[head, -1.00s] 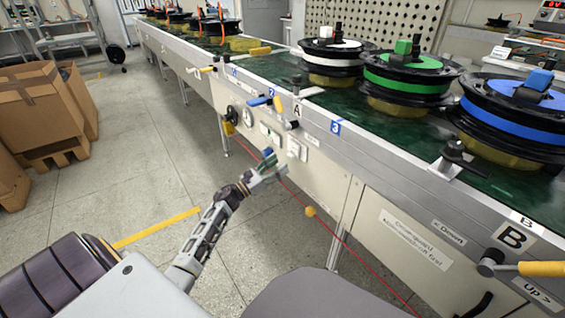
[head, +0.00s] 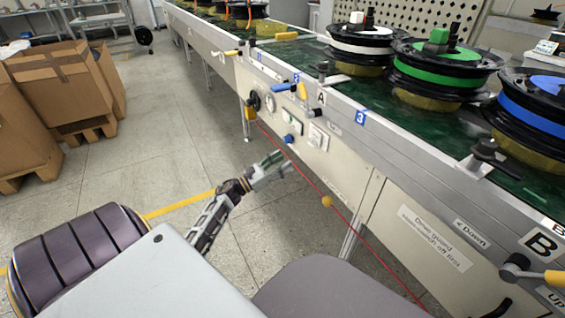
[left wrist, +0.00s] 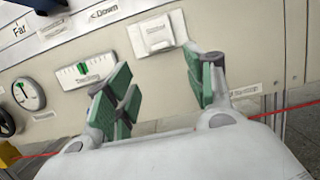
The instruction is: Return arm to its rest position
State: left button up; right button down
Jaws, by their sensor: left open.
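My left gripper (head: 283,163) is open and empty in the head view, in front of the conveyor's side panel and below its controls. In the left wrist view its green-padded fingers (left wrist: 168,88) stand apart with nothing between them. Behind them the panel shows a white switch plate (left wrist: 157,35), a tracking scale (left wrist: 86,72) and a round gauge (left wrist: 29,95). My left arm reaches forward from beside my body. My right gripper is not in view.
The conveyor (head: 405,165) runs along the right, carrying hub motors with white, green (head: 442,60) and blue bands. A red cord (head: 375,257) hangs along its side near my gripper. Cardboard boxes (head: 65,85) stand at the left. The floor (head: 165,130) between is clear.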

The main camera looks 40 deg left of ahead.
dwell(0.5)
pick_arm(q)
jog(key=s+d+f+n+g+y, duration=0.5)
jog(key=d+n, duration=0.1)
jog(key=n, duration=1)
jog(key=s+d+f+n+g+y, duration=0.4)
jog(key=s+d+n+g+y, duration=0.15)
jog(key=n, duration=1.15)
jog(key=s+d+f+n+g+h+p, duration=0.1)
jog(key=s+d+n+g+h, duration=0.2)
jog(key=s+d, duration=0.7)
jog(key=s+n+g, duration=0.2)
jog(key=s, duration=0.2)
jog(key=shift+d, duration=0.15)
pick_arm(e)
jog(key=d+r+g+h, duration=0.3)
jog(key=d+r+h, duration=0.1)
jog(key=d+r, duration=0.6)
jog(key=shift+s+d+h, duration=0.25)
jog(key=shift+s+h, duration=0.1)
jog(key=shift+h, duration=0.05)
pick_arm(q)
jog(key=shift+w+f+g+p, duration=0.25)
jog(key=shift+p, duration=0.55)
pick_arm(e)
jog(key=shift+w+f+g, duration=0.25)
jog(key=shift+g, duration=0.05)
